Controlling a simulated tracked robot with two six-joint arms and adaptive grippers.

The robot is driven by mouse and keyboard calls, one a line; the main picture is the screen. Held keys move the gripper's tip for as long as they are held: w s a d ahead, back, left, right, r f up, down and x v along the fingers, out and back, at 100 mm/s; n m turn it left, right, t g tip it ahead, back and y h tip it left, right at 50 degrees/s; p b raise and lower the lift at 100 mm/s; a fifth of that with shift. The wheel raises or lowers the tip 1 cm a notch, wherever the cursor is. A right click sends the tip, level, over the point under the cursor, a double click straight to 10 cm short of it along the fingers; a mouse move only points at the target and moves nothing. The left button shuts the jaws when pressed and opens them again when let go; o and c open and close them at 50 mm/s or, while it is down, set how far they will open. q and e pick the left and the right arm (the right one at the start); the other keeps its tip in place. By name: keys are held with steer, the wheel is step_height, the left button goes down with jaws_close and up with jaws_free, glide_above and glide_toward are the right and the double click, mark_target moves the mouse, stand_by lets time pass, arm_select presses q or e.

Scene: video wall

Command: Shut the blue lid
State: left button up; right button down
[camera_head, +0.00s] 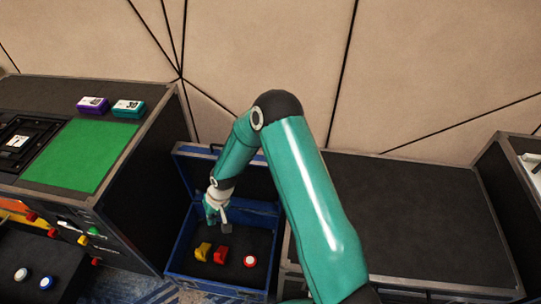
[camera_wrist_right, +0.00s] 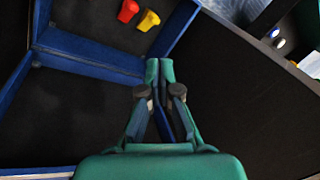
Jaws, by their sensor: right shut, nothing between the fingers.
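The blue lid (camera_head: 195,168) stands open at the back of the blue case (camera_head: 215,284), its dark inside facing forward; my right arm hides part of it. In the right wrist view, the blue-framed lid (camera_wrist_right: 80,120) fills the lower left. My right gripper (camera_head: 217,222) is shut and empty, pointing down at the left part of the case. In the right wrist view, its fingertips (camera_wrist_right: 158,68) overlap the case's blue side edge near the hinge line; I cannot tell whether they touch. My left gripper is not in view.
Inside the case lie a yellow piece (camera_head: 203,251), a red piece (camera_head: 221,254) and a round red-and-white button (camera_head: 249,261). A black cabinet with a green mat (camera_head: 75,155) stands close on the left. A bare dark top (camera_head: 410,215) lies to the right. A panelled wall is behind.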

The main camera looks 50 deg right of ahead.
steer(key=w+d+r+m+h+b, duration=0.1)
steer(key=w+d+b, duration=0.15)
steer(key=d, duration=0.55)
steer(key=w+d+r+m+h+b, duration=0.1)
steer(key=w+d+m+h, duration=0.15)
steer(key=d, duration=0.55)
step_height(320, 180, up, 5)
steer(key=m+h+b, duration=0.1)
steer(key=m+b, duration=0.1)
glide_above(254, 159)
steer(key=shift+f, duration=0.1)
steer(key=s+d+r+m+h, duration=0.2)
steer(key=d+r, duration=0.2)
steer(key=d, duration=0.3)
arm_select(q)
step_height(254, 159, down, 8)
steer(key=shift+b, duration=0.35)
arm_select(e)
step_height(254, 159, down, 9)
steer(key=shift+s, duration=0.3)
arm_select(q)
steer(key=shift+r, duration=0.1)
arm_select(e)
steer(key=shift+r, duration=0.1)
steer(key=shift+a, duration=0.1)
